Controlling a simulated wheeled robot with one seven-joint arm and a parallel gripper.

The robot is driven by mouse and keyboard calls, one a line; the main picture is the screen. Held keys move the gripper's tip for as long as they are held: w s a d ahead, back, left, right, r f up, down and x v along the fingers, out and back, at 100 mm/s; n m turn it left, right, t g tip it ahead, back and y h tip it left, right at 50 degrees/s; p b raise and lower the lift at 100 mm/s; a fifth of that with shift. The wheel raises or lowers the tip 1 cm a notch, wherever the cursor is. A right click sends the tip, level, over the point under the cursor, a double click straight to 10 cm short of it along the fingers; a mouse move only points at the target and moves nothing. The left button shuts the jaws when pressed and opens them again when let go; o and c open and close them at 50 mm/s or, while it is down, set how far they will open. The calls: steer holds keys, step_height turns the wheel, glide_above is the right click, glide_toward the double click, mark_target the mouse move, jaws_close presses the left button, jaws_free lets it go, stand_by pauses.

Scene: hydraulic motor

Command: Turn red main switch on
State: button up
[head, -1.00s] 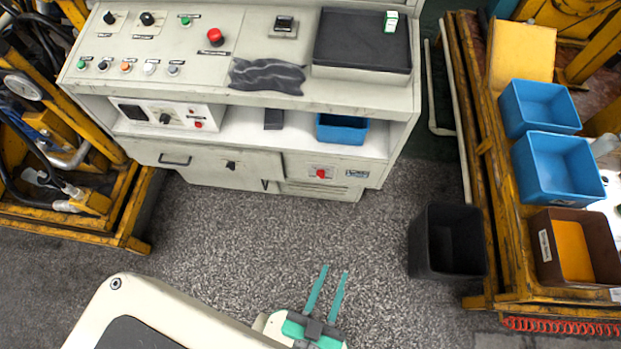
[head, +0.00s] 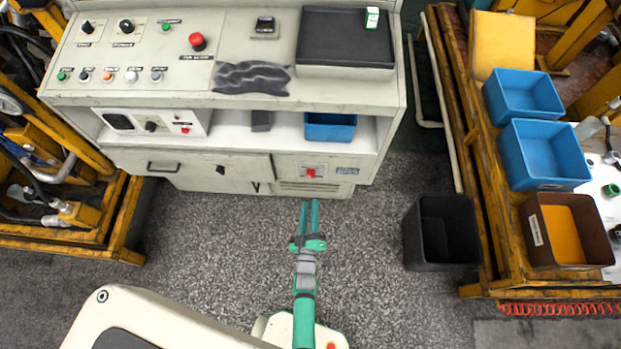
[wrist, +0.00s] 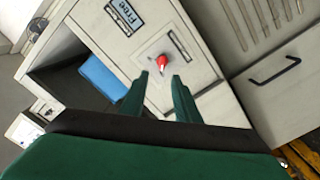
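The red main switch (head: 311,172) is a small red knob on a light plate low on the front of the grey control cabinet (head: 225,185). In the wrist view the red switch (wrist: 161,62) shows just beyond the fingertips, near the middle between them. My gripper (head: 310,203) is in front of the cabinet, short of the switch in the head view. In the wrist view its two green fingers (wrist: 160,76) stand apart with nothing between them. Whether a fingertip touches the plate cannot be told.
A red mushroom button (head: 197,41) and several small buttons are on the panel above. A blue bin (head: 330,127) sits on the cabinet's shelf. A black bin (head: 440,232) stands on the floor to the right, by a yellow rack. The floor before the cabinet is clear.

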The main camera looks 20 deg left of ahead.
mark_target(311, 177)
steer(key=x, duration=1.2)
steer(key=shift+a+f, duration=0.25)
steer(key=shift+f, duration=0.05)
steer(key=c, duration=0.7)
